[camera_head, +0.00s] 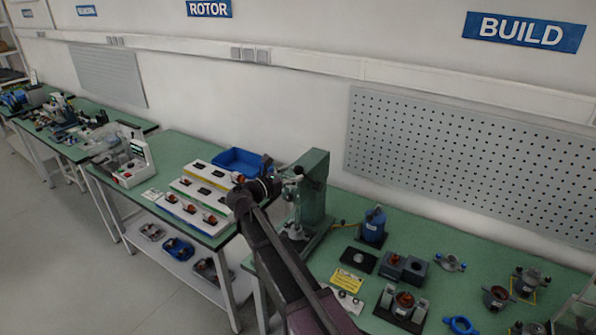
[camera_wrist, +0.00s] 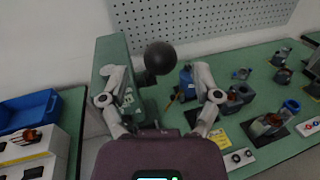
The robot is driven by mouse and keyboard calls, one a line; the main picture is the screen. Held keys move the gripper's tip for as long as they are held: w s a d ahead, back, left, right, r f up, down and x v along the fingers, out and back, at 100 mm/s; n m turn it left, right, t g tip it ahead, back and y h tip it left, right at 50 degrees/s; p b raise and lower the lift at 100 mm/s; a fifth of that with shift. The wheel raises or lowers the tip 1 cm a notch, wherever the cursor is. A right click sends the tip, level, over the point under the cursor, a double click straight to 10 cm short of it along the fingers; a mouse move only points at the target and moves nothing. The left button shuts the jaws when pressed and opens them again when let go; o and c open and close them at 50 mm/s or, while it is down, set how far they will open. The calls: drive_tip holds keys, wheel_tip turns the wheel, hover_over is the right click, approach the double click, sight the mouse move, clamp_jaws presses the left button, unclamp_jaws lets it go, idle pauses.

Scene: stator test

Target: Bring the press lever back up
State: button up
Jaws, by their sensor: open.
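The green press (camera_head: 314,190) stands at the left end of the build bench, and its green body (camera_wrist: 109,50) also shows at the left of the wrist view. The press lever's round black knob (camera_wrist: 160,58) appears between the fingertips' lines and slightly beyond them. Little of the lever's rod can be made out. My gripper (camera_wrist: 159,82) is open, with one finger on each side of the knob and a gap on both sides. In the head view my gripper (camera_head: 268,180) is just left of the press head, and the knob is hard to pick out.
A blue bin (camera_head: 240,162) and white trays of parts lie on the bench left of the press. A blue canister (camera_head: 373,224), dark fixtures and a yellow card (camera_head: 347,281) lie to its right. A grey pegboard (camera_head: 470,165) is on the wall behind.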

drive_tip(key=shift+x, duration=1.4)
clamp_jaws()
